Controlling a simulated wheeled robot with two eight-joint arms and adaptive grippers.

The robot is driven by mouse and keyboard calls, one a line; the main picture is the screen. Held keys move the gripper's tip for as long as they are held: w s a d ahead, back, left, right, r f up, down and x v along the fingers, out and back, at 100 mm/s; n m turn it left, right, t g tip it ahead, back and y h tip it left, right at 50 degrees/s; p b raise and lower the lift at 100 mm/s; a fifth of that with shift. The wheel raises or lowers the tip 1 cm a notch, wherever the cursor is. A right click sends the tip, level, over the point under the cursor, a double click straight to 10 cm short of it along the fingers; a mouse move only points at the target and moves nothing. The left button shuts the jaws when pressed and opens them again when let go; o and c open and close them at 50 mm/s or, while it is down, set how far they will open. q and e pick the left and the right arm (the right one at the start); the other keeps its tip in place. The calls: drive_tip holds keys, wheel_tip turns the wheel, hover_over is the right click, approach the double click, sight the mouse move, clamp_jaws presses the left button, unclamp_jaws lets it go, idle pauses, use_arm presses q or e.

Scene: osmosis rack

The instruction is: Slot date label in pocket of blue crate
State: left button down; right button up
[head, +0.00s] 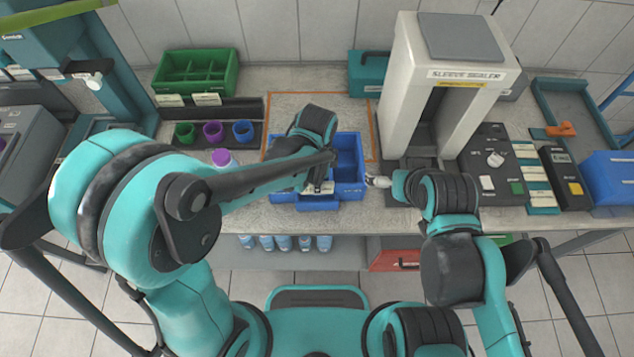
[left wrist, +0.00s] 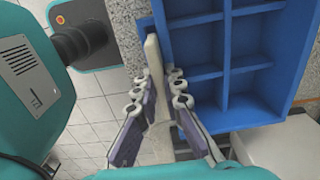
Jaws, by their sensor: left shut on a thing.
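The blue crate (head: 350,193) stands on the worktop, divided into compartments. A blue pocket (head: 318,206) projects from its front wall. My left gripper (head: 318,187) is low at the crate's front, with its arm covering part of the crate. In the left wrist view, the crate (left wrist: 212,73) is on the right, and my left gripper (left wrist: 159,84) is shut on a thin cream date label (left wrist: 154,58) beside the crate wall. I cannot tell whether the label's edge is inside the pocket. My right gripper (head: 380,182) is just right of the crate; its finger opening is unclear.
A green crate (head: 196,70) stands at the back left, with small coloured cups (head: 213,132) in front. A purple-capped bottle (head: 222,158) is left of the blue crate. The white sleeve sealer (head: 458,75) stands to the right. Bottles (head: 285,243) sit below the worktop.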

use_arm(q)
drive_tip(key=shift+f, duration=0.2)
drive_tip(key=shift+r, duration=0.25)
idle(0.5)
drive_tip(key=c, duration=1.6)
unclamp_jaws()
drive_tip(key=shift+o, duration=0.2)
drive_tip(key=shift+r, duration=0.1)
wheel_tip(320, 180, up, 12)
drive_tip(key=s+a+f+n+t+b, duration=0.2)
drive_tip(key=a+n+t+b, duration=0.1)
drive_tip(key=a+n, duration=0.5)
drive_tip(key=s+a+f+n+t+b, duration=0.3)
drive_tip(key=a+n+t, duration=0.1)
drive_tip(key=a+n, duration=0.5)
drive_tip(key=shift+s+a+n, duration=0.2)
drive_tip(key=shift+a+n, duration=0.1)
drive_tip(key=shift+a, duration=0.1)
